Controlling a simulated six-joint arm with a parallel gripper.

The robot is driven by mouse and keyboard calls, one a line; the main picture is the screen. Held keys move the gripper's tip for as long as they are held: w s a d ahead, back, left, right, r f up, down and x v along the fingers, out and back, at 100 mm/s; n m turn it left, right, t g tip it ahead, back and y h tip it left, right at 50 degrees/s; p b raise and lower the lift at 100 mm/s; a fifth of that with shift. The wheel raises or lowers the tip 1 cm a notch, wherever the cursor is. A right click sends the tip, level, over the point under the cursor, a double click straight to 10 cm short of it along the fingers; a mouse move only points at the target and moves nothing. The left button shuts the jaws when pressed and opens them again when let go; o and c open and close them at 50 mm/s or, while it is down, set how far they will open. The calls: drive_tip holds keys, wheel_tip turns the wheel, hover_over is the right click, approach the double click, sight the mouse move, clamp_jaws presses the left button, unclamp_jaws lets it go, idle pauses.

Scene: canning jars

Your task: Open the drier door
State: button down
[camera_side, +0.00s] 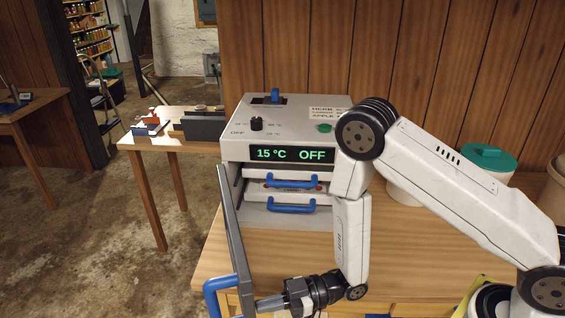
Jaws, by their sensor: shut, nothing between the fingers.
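The drier (235,151) is a white box on the wooden bench, with a green display reading 15 °C and OFF. Its grey door (232,235) stands swung open at the left, seen nearly edge-on, with a blue handle (212,294) on its outer face. Two trays with blue handles, an upper one (292,182) and a lower one (292,206), show inside the drier. My gripper (262,304) is shut and empty, pointing left at the inner side of the door near its free edge. Whether the fingertips touch the door I cannot tell.
A black knob (256,123), a green button (324,128) and a blue lever (275,95) sit on the drier's sloped top. A teal-lidded container (485,160) stands at the right. A side table (140,142) with small items is behind left. Open floor lies left of the door.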

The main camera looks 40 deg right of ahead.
drive_tip(key=shift+a, duration=0.1)
drive_tip(key=w+a+m+t+h, duration=0.5)
drive_tip(key=w+a, duration=0.3)
drive_tip(key=a, duration=0.6)
drive_tip(key=shift+w+t, duration=0.4)
drive_tip(key=shift+t, duration=0.3)
drive_tip(key=shift+s+d, duration=0.1)
drive_tip(key=shift+s, duration=0.05)
drive_tip(key=v, duration=1.3)
drive_tip(key=shift+s+d, duration=0.25)
drive_tip(key=shift+w, duration=0.15)
